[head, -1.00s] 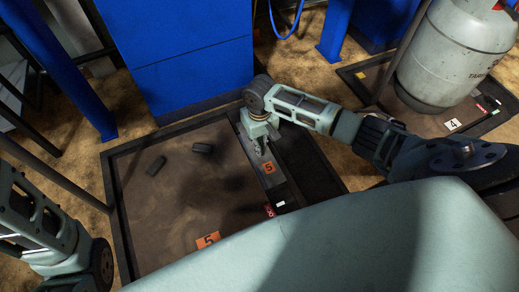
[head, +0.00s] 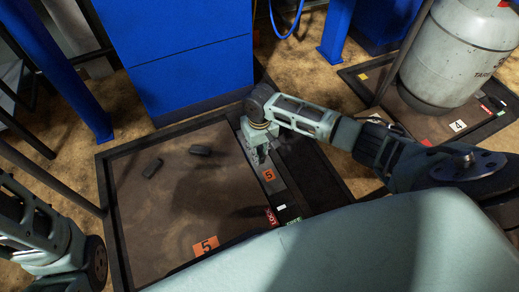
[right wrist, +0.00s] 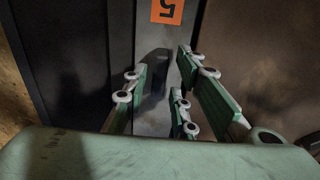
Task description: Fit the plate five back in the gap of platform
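Plate five is a narrow grey strip (head: 277,190) with an orange "5" label, lying along the right side of the brown platform (head: 140,220) in the head view. Its label also shows at the top of the right wrist view (right wrist: 167,11). My right gripper (head: 261,158) is over the far part of the plate, beyond the label. In the right wrist view its fingers (right wrist: 160,95) are spread apart, with a dark upright shape or shadow between them; I cannot tell whether they touch it. My left arm shows at the left edge; its gripper is out of view.
A long dark recess (head: 318,180) runs right of the plate. A blue cabinet (head: 185,60) stands behind, and a grey gas cylinder (head: 455,60) stands at the right.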

